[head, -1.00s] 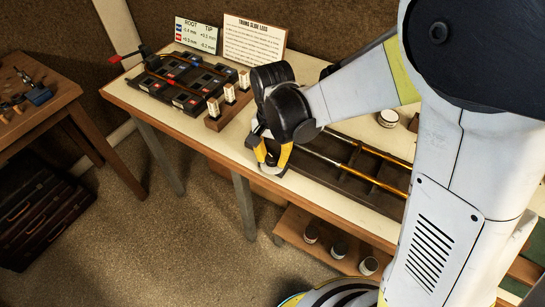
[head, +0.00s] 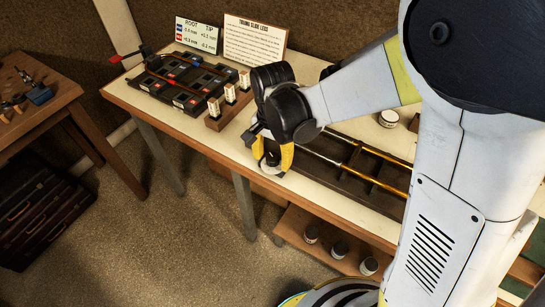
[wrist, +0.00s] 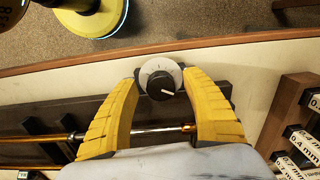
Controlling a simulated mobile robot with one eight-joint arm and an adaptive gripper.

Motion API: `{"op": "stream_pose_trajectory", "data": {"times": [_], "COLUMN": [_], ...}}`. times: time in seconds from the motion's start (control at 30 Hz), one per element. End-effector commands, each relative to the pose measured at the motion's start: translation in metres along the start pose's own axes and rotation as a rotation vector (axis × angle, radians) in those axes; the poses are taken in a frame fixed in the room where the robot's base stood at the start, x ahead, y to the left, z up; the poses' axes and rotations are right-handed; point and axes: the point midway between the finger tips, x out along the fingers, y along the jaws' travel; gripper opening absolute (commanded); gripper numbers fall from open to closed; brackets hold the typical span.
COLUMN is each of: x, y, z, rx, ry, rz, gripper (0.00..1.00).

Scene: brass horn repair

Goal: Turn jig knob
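The jig knob (wrist: 162,88) is a round black knob with a white pointer line, on a pale round dial (wrist: 161,70) at the bench's front edge. My gripper (wrist: 162,76) is open, with one yellow finger on each side of the knob. In the wrist view I see gaps between the black knob and both fingers. In the head view my gripper (head: 272,157) points down over the front edge of the bench, and the dark knob shows between its fingers.
A dark slide jig tray (head: 321,170) with brass and silver tubes lies beside the knob. A rack of white labelled blocks (head: 214,123) stands to the left, near a dark fixture (head: 165,97). Signs (head: 251,41) stand behind. Jars (head: 339,250) sit on a lower shelf.

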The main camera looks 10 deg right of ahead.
Motion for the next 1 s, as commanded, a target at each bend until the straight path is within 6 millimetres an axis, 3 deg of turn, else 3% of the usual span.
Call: {"op": "stream_pose_trajectory", "data": {"times": [0.37, 0.8, 1.0], "x": [-0.007, -0.096, -0.117], "y": [0.0, 0.0, 0.0], "z": [-0.001, 0.0, 0.0], "rx": [0.0, 0.0, 0.0], "ry": [0.002, 0.001, 0.001], "rz": [-0.001, 0.0, 0.0], "gripper": [0.55, 0.55, 0.55]}}
